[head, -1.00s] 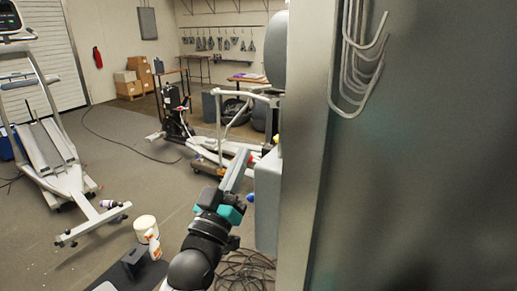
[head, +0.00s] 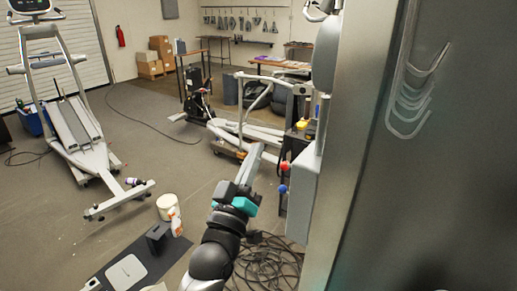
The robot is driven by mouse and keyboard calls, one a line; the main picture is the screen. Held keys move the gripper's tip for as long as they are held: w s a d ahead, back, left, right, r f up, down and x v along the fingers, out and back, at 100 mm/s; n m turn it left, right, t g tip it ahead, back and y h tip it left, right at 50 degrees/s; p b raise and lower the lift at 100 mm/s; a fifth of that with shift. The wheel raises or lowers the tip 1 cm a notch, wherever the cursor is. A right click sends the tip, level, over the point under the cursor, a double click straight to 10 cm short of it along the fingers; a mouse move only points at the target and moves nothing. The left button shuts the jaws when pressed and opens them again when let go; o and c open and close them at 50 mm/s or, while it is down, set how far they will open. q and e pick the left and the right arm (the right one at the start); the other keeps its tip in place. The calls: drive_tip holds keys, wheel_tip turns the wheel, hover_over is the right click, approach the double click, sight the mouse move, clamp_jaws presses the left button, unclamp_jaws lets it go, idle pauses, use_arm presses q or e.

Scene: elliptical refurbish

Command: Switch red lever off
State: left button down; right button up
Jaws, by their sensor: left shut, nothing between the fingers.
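A grey box (head: 303,203) is fixed at the edge of the metal panel, right of the middle. A red ball-ended lever (head: 284,165) sticks out from its left side. A blue knob (head: 282,188) is just below it, and a yellow knob (head: 302,125) shows higher up. My left gripper (head: 257,150) reaches up from the bottom, left of the box. Its long grey fingers are shut and empty. In the picture the fingertips are left of and slightly above the red lever, with a visible gap. The depth between them is hard to judge. My right gripper is not in view.
The metal panel (head: 430,190) with hanging grey hooks (head: 408,110) fills the right side. Coiled black cables (head: 268,262) lie on the floor below the box. An elliptical machine (head: 245,130) stands behind, and another exercise machine (head: 75,125) stands at the left.

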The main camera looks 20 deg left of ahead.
use_arm(q)
drive_tip(key=d+b+v, duration=0.1)
drive_tip(key=v, duration=0.6)
drive_tip(key=shift+s+d+r, duration=0.2)
drive_tip(key=shift+d+r, duration=0.05)
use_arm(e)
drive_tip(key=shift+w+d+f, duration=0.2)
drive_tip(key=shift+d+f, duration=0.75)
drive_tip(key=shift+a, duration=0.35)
